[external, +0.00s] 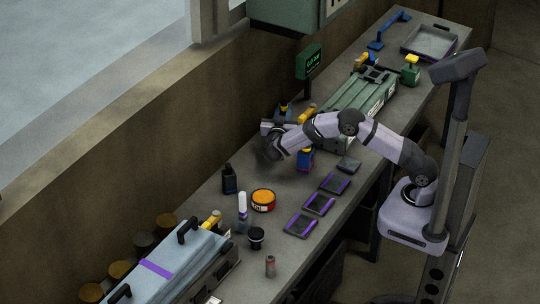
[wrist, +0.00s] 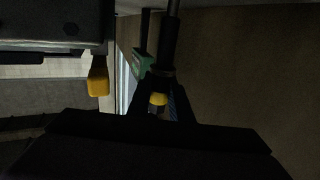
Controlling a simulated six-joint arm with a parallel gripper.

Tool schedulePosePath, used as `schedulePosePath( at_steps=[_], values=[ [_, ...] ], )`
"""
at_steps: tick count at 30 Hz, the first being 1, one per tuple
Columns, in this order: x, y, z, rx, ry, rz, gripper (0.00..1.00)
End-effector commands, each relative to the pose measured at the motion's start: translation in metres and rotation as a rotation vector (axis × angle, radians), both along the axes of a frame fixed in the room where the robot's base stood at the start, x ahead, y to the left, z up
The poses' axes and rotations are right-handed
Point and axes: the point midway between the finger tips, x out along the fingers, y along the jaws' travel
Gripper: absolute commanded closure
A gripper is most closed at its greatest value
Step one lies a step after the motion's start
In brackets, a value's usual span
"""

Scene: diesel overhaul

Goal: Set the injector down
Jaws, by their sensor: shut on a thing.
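My gripper (external: 268,142) is over the back half of the bench, near the wall, with the arm reaching in from the right. In the wrist view my gripper (wrist: 160,75) has its dark fingers closed on a slim dark cylinder with a greyer end (wrist: 170,32), which appears to be the injector. The cylinder stands out beyond the fingertips. In the external view the injector is too dark and small to make out.
A green engine part (external: 358,106) lies behind to the right. An orange-topped tin (external: 263,197), a black bottle (external: 229,180) and a white bottle (external: 242,212) stand left. Bench between tin and block is clear.

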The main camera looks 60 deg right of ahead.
Motion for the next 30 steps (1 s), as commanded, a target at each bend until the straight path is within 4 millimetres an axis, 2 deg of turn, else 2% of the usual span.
schedulePosePath(
  at_steps=[2, 3, 5, 6, 18, 23, 30],
  values=[
    [0.000, 0.000, -0.002, -0.001, -0.002, 0.000, 1.00],
    [0.000, 0.000, -0.003, 0.000, 0.000, 0.000, 0.79],
    [0.000, 0.000, -0.002, 0.000, 0.000, 0.000, 0.65],
    [0.000, 0.000, -0.002, 0.000, 0.000, 0.000, 0.63],
    [0.000, 0.002, 0.001, 0.000, 0.000, 0.001, 0.63],
    [-0.006, 0.018, 0.000, 0.000, 0.000, 0.003, 0.63],
    [-0.022, 0.057, -0.001, 0.000, -0.001, 0.005, 0.63]
  ],
)
